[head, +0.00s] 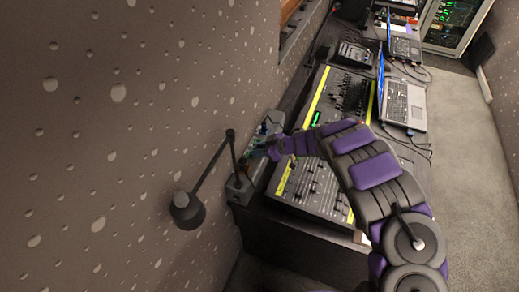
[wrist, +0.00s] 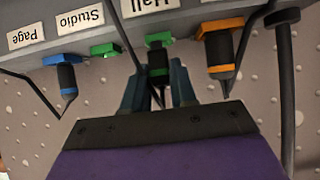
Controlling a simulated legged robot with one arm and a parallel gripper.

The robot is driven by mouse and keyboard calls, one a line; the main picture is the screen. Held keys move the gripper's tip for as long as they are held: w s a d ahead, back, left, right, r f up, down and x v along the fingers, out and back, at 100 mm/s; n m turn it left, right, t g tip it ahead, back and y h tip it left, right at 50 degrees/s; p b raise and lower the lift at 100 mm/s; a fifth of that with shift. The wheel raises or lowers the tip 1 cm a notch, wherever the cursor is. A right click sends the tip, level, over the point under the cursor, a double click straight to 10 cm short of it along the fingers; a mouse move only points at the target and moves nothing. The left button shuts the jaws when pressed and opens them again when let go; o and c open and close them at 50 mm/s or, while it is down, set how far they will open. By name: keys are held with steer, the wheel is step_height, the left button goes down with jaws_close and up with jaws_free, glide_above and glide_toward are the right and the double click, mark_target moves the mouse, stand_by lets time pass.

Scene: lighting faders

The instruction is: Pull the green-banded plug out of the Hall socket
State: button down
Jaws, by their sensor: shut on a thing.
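The green-banded plug (wrist: 158,62) is a black body with a green band and a thin cable. In the wrist view it sits at the green socket (wrist: 158,38) beside the Hall label (wrist: 150,5), with no clear gap between them. My gripper (wrist: 157,85) has one finger on each side of the plug and is shut on it. The fingers and cable partly hide its lower end. In the head view my gripper (head: 268,150) reaches the small grey socket box (head: 240,192) by the wall, where the plug is too small to make out.
A blue-banded plug (wrist: 68,78) and an orange-banded plug (wrist: 220,50) hang either side. A green socket (wrist: 105,49) near the Studio label (wrist: 80,19) is empty. A black desk lamp (head: 187,210) stands close by the box. The mixing desk (head: 310,185) and a laptop (head: 402,100) lie right.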

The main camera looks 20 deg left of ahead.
steer(key=shift+s+a+f, duration=0.15)
steer(key=shift+a+f, duration=0.05)
steer(key=shift+a, duration=0.45)
steer(key=shift+a+r, duration=0.1)
steer(key=shift+a, duration=0.15)
steer(key=shift+a+r+p, duration=0.25)
steer(key=shift+r+p, duration=0.1)
steer(key=shift+p, duration=0.1)
steer(key=shift+d+r+p, duration=0.5)
steer(key=shift+d+r, duration=0.25)
steer(key=shift+r, duration=0.3)
steer(key=shift+a+r, duration=0.1)
steer(key=shift+r, duration=0.2)
steer(key=shift+a+r+p, duration=0.35)
steer(key=shift+a+p, duration=0.1)
steer(key=shift+p, duration=0.05)
steer(key=shift+d, duration=0.1)
